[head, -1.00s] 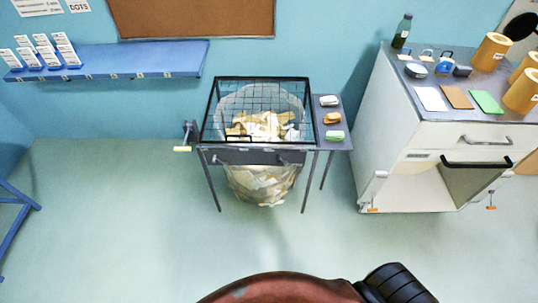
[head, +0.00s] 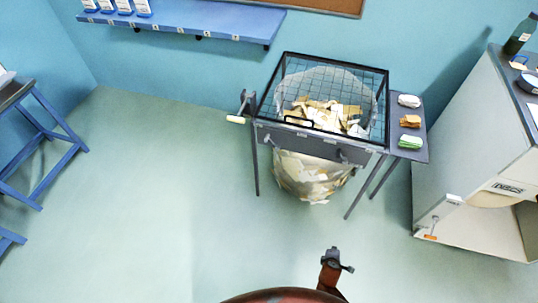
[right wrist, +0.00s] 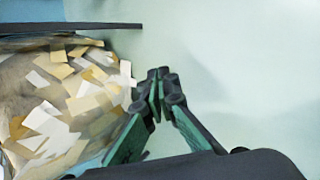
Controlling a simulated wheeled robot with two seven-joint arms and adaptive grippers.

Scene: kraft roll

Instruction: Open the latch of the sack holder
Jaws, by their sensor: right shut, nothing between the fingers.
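The sack holder (head: 308,143) is a dark frame on thin legs with a black wire-mesh lid (head: 335,62), which is down. A clear sack (head: 312,178) full of paper scraps hangs in it and shows in the right wrist view (right wrist: 62,105). A crank-like lever with a cream grip (head: 236,119) is on its left side. A small dark fitting (head: 343,156) is on its front; I cannot tell which part is the latch. My right gripper (head: 338,261) is shut and empty, in front of and apart from the holder; its fingers show in the right wrist view (right wrist: 160,80). My left gripper is out of view.
A side shelf (head: 417,148) with several small bundles adjoins the holder's right. A white cabinet (head: 465,150) stands further right. A blue-legged stand (head: 50,140) is at the left, and a blue wall shelf (head: 210,22) is above. The floor left of the holder is clear.

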